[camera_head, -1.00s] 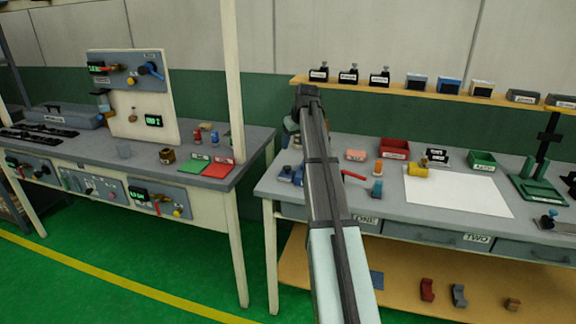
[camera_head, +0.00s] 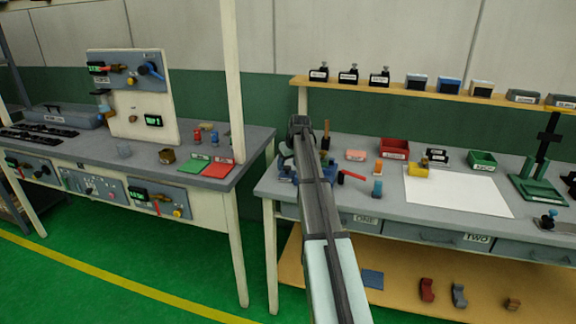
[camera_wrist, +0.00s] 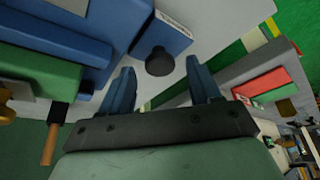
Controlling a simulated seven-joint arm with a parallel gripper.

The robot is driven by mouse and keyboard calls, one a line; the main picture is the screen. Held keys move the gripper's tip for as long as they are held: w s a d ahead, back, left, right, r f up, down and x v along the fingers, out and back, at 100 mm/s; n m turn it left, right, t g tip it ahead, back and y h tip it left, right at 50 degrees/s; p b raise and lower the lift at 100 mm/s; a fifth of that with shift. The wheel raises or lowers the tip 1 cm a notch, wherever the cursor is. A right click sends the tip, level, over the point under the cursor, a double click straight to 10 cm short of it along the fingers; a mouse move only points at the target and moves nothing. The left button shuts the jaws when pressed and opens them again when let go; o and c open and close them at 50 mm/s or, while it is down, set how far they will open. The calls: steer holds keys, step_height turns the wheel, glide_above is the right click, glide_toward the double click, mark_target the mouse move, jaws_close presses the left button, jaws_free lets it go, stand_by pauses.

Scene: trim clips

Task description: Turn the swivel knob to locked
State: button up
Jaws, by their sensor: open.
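In the wrist view a round black knob (camera_wrist: 160,62) stands out close to a blue block (camera_wrist: 172,32) with a white label, whose text I cannot read. My gripper (camera_wrist: 160,70) is open, its two blue fingers spread on either side of the knob in the picture. The fingers look empty, and I cannot tell their depth from the knob. In the head view a blue fixture (camera_head: 286,173) sits at the left end of the right bench, partly hidden by my arm. The knob cannot be made out there.
A larger blue body and a green block (camera_wrist: 40,78) lie left in the wrist view, with a wooden handle (camera_wrist: 48,148) below. In the head view a red-handled item (camera_head: 353,176) and a blue-and-orange piece (camera_head: 377,188) are right of my arm. A white sheet (camera_head: 460,192) lies further right.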

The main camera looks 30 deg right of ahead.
steer(key=shift+w+f, duration=0.2)
steer(key=shift+f, duration=0.2)
steer(key=shift+c, duration=0.4)
steer(key=c, duration=0.9)
steer(key=shift+a+m+h, duration=0.15)
steer(key=shift+m+h, duration=0.75)
steer(key=shift+m, duration=1.5)
steer(key=shift+c, duration=0.2)
steer(key=o, duration=1)
